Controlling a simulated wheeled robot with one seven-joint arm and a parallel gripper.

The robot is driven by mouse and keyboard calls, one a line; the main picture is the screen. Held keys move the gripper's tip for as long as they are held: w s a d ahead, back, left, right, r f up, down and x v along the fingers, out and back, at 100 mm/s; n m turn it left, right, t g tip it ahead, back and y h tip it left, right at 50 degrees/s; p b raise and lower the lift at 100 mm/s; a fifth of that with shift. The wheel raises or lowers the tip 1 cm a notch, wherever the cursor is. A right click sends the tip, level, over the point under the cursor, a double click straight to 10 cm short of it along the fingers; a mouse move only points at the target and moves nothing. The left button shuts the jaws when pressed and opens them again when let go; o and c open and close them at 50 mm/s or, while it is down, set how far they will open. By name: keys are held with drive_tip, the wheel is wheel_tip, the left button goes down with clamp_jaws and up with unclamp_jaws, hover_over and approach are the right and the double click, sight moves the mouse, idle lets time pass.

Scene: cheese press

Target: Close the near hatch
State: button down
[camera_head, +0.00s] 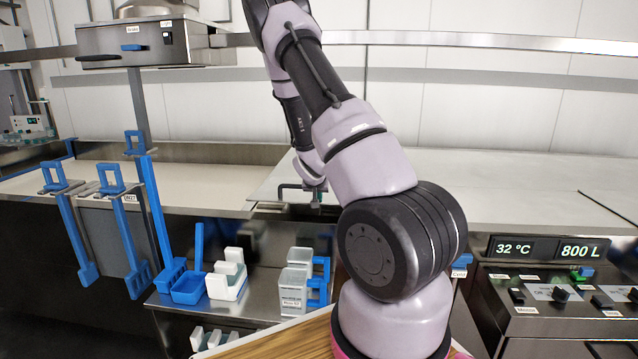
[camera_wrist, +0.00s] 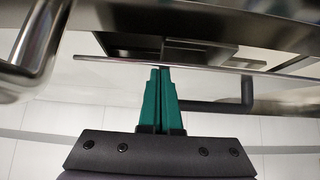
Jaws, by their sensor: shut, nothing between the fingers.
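My gripper's green fingers (camera_wrist: 160,75) are together, with nothing between them, in the wrist view. Their tips are at the thin edge of a flat metal panel (camera_wrist: 240,70); I cannot tell whether they touch it. A dark bar (camera_wrist: 215,105) runs beside the fingers. In the head view, my arm reaches down over the vat top, and my gripper is mostly hidden behind it. A pale flat panel (camera_head: 510,185) lies across the vat top on the right. I cannot tell for sure which panel is the near hatch or how far open it is.
A steel rail (camera_head: 520,42) crosses behind my arm. A steel box (camera_head: 140,43) stands at upper left. Blue tools (camera_head: 125,225) hang at left. A steel shelf below holds a blue scoop (camera_head: 188,287) and white containers (camera_head: 296,285). A control panel (camera_head: 545,249) stands at right.

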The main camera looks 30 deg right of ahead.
drive_tip(key=shift+s+a+f, duration=0.15)
drive_tip(key=shift+f, duration=1.15)
wheel_tip(320, 180, up, 5)
drive_tip(key=s+a+f, duration=0.4)
drive_tip(key=s+a, duration=0.1)
drive_tip(key=s, duration=0.2)
wheel_tip(320, 180, up, 10)
drive_tip(key=w+d, duration=0.1)
drive_tip(key=w, duration=0.2)
drive_tip(key=x, duration=0.9)
drive_tip(key=shift+s+d+f, duration=0.15)
drive_tip(key=shift+d+f, duration=0.05)
wheel_tip(320, 180, down, 3)
drive_tip(key=shift+s+a+r, duration=0.1)
drive_tip(key=shift+a+r, duration=0.05)
drive_tip(key=shift+r, duration=0.1)
drive_tip(key=shift+f, duration=0.6)
drive_tip(key=shift+f, duration=0.1)
